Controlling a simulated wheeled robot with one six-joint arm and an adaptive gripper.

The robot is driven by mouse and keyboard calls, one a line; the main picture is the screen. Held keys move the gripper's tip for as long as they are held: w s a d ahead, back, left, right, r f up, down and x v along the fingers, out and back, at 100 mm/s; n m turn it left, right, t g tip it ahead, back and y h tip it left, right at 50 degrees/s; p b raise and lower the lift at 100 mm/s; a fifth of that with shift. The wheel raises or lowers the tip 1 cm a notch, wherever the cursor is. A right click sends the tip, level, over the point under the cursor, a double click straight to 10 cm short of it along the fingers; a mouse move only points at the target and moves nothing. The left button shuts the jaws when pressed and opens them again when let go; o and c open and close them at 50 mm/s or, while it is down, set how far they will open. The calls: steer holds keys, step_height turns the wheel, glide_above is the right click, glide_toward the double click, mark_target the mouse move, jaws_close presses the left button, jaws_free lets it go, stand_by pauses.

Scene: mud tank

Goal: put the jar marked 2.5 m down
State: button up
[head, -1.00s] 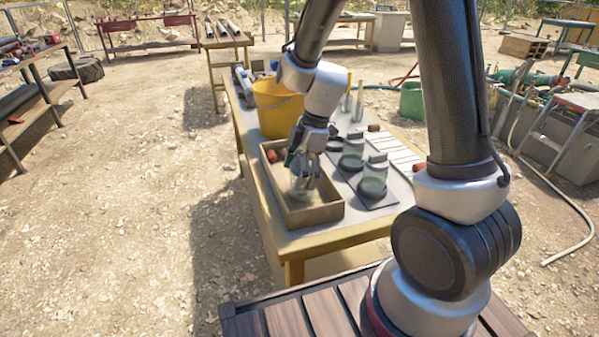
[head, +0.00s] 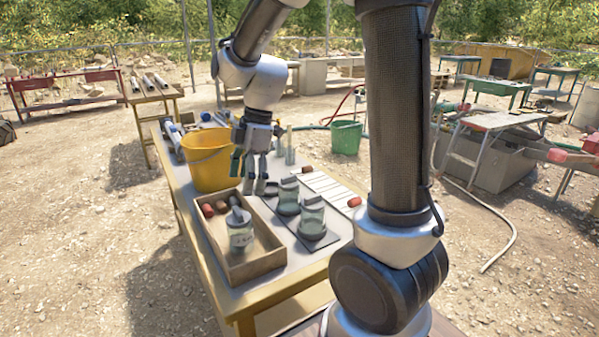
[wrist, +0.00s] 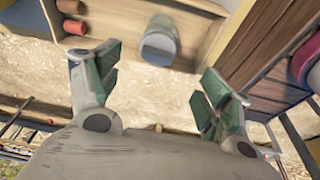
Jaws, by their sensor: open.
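A grey top shows on the jar in the wrist view (wrist: 158,44). Two greenish glass jars, a farther one (head: 288,198) and a nearer one (head: 312,218), stand on dark mats right of the tray. My gripper (head: 258,188) is open and empty, beyond the labelled jar and apart from it. Its spread fingers (wrist: 160,75) also show in the wrist view, with nothing between them.
Red-brown stoppers (head: 208,210) lie in the tray's far end. A yellow bucket (head: 207,165) stands close left of my gripper. A white slatted board (head: 325,186) and a red stopper (head: 354,202) lie to the right. A green bucket (head: 346,138) stands beyond the table.

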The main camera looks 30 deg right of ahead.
steer(key=s+d+r+m+t+h, duration=0.1)
steer(key=s+d+r+m+t, duration=0.1)
steer(key=s+d+r+m, duration=0.2)
steer(key=s+d+r+m+t+h, duration=0.2)
steer(key=s+d+r+m, duration=0.3)
steer(key=s+m, duration=0.8)
steer(key=s+d, duration=0.1)
steer(key=d, duration=0.2)
steer(key=shift+s, duration=0.3)
